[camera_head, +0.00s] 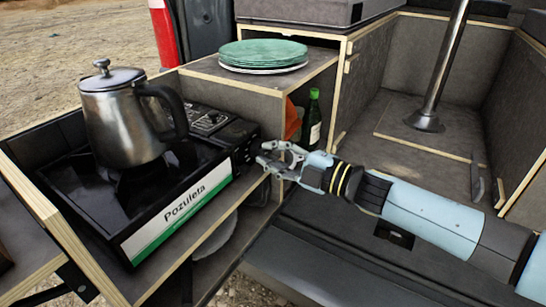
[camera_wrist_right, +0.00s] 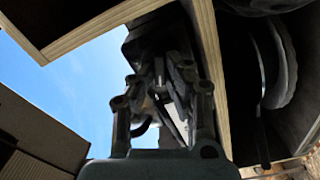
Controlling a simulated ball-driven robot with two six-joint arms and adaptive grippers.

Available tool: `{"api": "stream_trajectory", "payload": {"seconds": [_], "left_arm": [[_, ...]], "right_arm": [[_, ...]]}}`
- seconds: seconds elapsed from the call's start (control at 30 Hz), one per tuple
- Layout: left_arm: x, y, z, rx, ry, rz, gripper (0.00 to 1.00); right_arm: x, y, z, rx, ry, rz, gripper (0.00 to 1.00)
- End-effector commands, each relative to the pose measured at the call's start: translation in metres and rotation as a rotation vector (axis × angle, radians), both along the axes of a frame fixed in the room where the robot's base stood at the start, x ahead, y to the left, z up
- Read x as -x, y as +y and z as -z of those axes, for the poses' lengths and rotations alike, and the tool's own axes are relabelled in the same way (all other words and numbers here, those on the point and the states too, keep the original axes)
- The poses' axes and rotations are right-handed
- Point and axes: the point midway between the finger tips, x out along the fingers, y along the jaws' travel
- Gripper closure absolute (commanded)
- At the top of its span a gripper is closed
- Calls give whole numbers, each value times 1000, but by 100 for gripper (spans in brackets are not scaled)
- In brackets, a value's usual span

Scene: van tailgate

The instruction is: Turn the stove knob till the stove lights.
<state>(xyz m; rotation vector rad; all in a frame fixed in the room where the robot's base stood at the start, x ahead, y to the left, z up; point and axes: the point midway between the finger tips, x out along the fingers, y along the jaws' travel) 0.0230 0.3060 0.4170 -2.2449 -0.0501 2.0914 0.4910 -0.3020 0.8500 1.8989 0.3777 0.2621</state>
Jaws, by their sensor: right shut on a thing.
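The black camping stove (camera_head: 165,215) sits in the left compartment, with a white and green "Pozuleta" label on its front. A steel kettle (camera_head: 125,125) stands upright on its burner. I see no flame under it. My right gripper (camera_head: 264,157) is at the right end of the stove's front, where the knob is. Its fingers are shut on the stove knob, which they mostly hide. In the right wrist view, the gripper (camera_wrist_right: 162,85) closes in front of the stove's dark body. The knob's angle cannot be made out. My left gripper is not in view.
Green and white plates (camera_head: 263,54) lie stacked on the wooden box behind the gripper. A green bottle (camera_head: 312,118) and an orange item (camera_head: 291,118) stand in the opening below. A wooden shelf edge (camera_head: 215,242) runs below the stove. A metal post (camera_head: 440,70) rises at the right.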

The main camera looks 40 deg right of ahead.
Motion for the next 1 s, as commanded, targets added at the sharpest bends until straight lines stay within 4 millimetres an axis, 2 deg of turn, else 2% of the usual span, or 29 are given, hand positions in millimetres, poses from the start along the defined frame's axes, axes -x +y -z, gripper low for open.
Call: {"api": "stream_trajectory", "payload": {"seconds": [0.6,1.0], "left_arm": [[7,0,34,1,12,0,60],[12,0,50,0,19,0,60]], "right_arm": [[1,0,6,533,-219,-1,100],[1,0,7,773,-318,-2,100]]}}
